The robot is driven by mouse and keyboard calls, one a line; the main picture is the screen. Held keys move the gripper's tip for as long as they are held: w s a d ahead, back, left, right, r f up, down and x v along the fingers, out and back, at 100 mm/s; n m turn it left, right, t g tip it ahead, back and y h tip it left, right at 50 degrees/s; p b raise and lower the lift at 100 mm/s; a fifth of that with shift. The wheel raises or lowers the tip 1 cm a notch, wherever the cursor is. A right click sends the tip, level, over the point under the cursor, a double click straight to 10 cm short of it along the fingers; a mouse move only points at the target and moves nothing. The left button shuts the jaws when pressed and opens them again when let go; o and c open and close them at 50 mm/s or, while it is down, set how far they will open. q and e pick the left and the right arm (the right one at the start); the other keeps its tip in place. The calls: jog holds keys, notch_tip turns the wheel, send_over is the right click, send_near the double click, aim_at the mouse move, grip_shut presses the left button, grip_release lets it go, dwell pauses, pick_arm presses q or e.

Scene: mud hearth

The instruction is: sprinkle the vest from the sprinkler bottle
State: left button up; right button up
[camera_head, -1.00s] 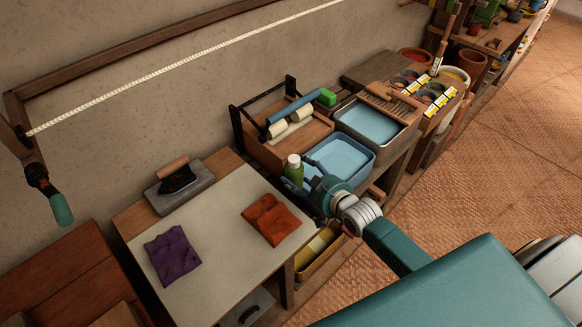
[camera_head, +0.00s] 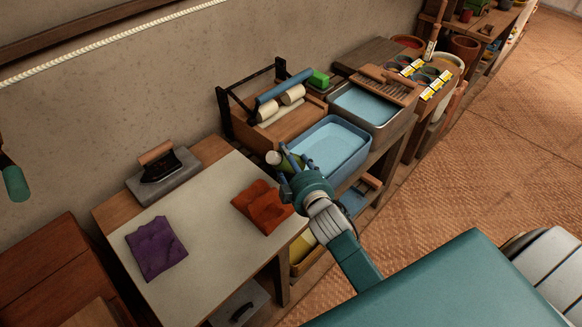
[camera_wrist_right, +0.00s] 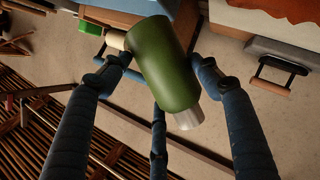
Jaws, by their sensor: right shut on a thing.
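The sprinkler bottle (camera_head: 286,162) is green with a pale cap. My right gripper (camera_head: 291,161) is shut on it and holds it tilted, cap toward the left, between the ironing table and the blue basin. In the wrist view the fingers flank the green body of the bottle (camera_wrist_right: 163,65), and its silvery cap end points down in the picture. An orange folded garment (camera_head: 262,206) lies on the table just left of the gripper. A purple folded garment (camera_head: 156,248) lies farther left. I cannot tell which is the vest.
The pale-topped table (camera_head: 205,217) has clear room between the garments. A flat iron (camera_head: 160,166) rests on a grey slab at its back. A blue basin (camera_head: 365,160) and a wooden roller rack (camera_head: 240,127) stand beside the bottle. A grey basin (camera_head: 405,121) is beyond.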

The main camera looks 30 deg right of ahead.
aim_at(281, 168)
jog(key=a+n+t+b, duration=0.1)
jog(key=n+b, duration=0.1)
jog(key=b, duration=0.1)
jog(key=f+n+h+b, duration=0.1)
jog(key=n+b, duration=0.1)
jog(key=b, duration=0.2)
jog(key=a+n+t+h+b, duration=0.1)
jog(key=n+b, duration=0.1)
jog(key=b, duration=0.1)
jog(key=shift+s+a+f+t+b, duration=0.2)
jog(key=shift+a+t+b, duration=0.1)
jog(key=shift+a+b, duration=0.05)
jog(key=shift+a+r+n+t+b, duration=0.2)
jog(key=shift+a+n+t+b, duration=0.1)
jog(key=shift+n+b, duration=0.6)
jog(key=shift+r, duration=0.1)
